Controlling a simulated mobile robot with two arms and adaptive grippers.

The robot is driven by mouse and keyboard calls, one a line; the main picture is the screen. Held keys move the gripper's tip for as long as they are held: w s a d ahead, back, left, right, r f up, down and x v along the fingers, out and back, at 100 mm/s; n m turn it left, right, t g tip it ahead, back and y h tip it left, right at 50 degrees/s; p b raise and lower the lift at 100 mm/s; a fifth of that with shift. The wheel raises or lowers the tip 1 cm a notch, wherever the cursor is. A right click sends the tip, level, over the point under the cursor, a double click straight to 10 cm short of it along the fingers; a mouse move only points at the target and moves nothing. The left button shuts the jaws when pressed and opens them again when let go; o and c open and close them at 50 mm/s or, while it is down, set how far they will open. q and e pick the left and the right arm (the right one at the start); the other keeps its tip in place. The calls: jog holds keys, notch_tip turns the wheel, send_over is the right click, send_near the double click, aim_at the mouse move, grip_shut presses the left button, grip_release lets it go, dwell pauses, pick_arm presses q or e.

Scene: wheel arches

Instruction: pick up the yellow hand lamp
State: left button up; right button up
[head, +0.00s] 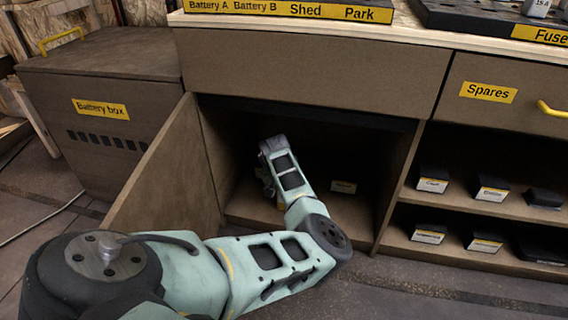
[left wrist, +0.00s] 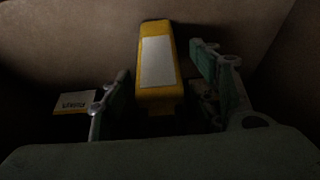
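The yellow hand lamp (left wrist: 177,98) stands upright inside the dark cupboard, with a pale panel on its front. My left arm reaches into the open cupboard. My left gripper (left wrist: 160,68) is open, with one finger on each side of the lamp and a visible gap on both sides. The lamp's lower end is hidden by my gripper body. My right gripper is in neither view.
The cupboard door (head: 158,172) stands open at the left, beside the battery box (head: 105,90). A small labelled box (left wrist: 75,102) lies left of the lamp in the wrist view. Shelves with several labelled boxes (head: 432,180) are at the right. The cupboard walls are close.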

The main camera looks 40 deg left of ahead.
pick_arm(q)
jog(key=c, duration=1.3)
jog(key=shift+r, duration=0.1)
